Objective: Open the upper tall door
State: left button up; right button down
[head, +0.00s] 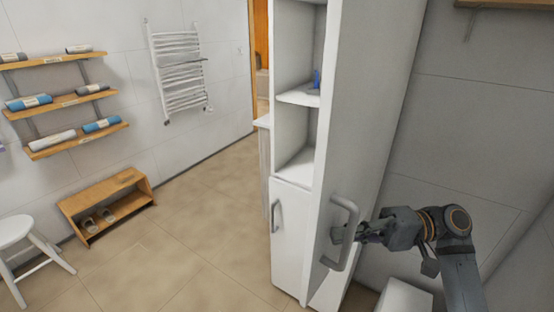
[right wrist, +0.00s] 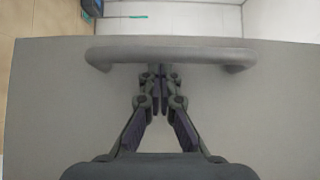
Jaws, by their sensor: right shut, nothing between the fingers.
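The upper tall door (head: 375,90) of the white cabinet stands swung open, its outer face turned to the right, and the shelves behind it show. Its grey bar handle (head: 351,215) sits near the door's free edge. In the right wrist view the handle (right wrist: 110,55) runs crosswise near that edge. My right gripper (head: 340,234) is shut and empty, with its fingertips at the middle of the handle. In the right wrist view its fingertips (right wrist: 160,72) reach to the bar, seemingly on its door side; whether they touch it I cannot tell. My left gripper is not in view.
Open shelves (head: 298,96) hold a blue item (head: 316,79). A lower door (head: 290,245) with its own handle is shut below them. A white box-like thing (head: 405,298) stands low by the right wall. The floor (head: 200,240) left of the cabinet is clear.

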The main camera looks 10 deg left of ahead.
jog(key=shift+d, duration=0.2)
jog(key=shift+s, duration=0.1)
jog(key=shift+d, duration=0.1)
jog(key=v, duration=1.1)
jog(key=shift+d, duration=0.35)
